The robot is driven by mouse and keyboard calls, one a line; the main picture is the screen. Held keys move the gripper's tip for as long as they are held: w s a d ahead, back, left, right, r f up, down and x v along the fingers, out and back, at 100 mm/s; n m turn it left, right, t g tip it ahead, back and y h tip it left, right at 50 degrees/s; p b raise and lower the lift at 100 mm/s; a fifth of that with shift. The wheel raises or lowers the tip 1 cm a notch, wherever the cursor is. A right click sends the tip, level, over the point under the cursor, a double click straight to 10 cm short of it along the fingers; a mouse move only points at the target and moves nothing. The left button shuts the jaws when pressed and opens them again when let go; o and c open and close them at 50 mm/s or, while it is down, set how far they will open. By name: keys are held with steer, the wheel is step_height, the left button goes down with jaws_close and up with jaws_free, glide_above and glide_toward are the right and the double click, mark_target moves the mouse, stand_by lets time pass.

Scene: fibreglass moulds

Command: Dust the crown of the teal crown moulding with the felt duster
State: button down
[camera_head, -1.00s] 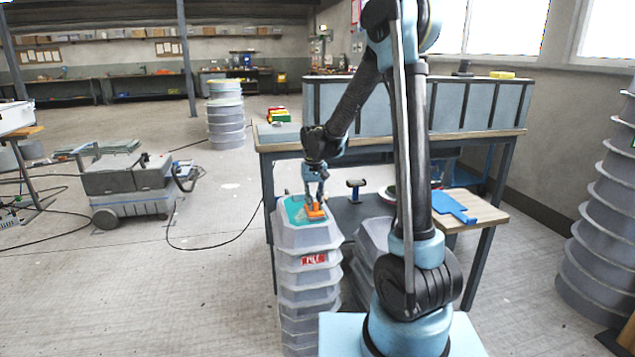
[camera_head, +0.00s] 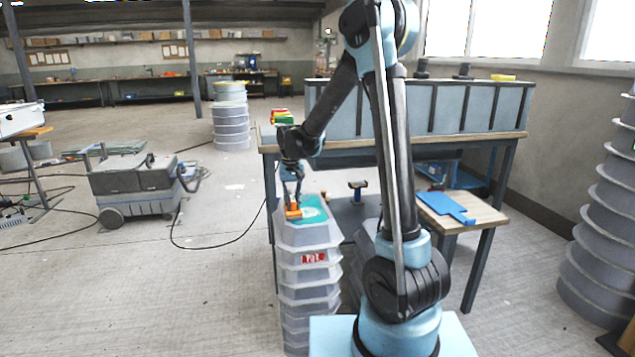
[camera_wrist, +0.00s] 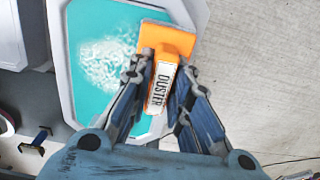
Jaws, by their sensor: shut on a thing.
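The teal crown moulding (camera_head: 314,211) is the top face of a stack of grey moulds, with a pale rim around it. In the wrist view its teal face (camera_wrist: 88,25) carries a white, speckled dusty patch (camera_wrist: 108,64) left of the duster. My gripper (camera_head: 292,203) is shut on the orange felt duster (camera_head: 293,213), whose handle reads "DUSTER" and which also shows in the wrist view (camera_wrist: 168,38). The duster is over the right edge of the teal face in the wrist view. I cannot tell whether its underside touches the surface.
A workbench (camera_head: 400,143) with a blue-grey panelled box stands behind the stack. A small wooden table (camera_head: 480,215) with a blue board (camera_head: 445,207) is to the right. A wheeled grey machine (camera_head: 140,187) stands left, its cable on the floor. Floor left of the stack is otherwise open.

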mark_target(293, 199)
steer(key=shift+r, duration=3.3)
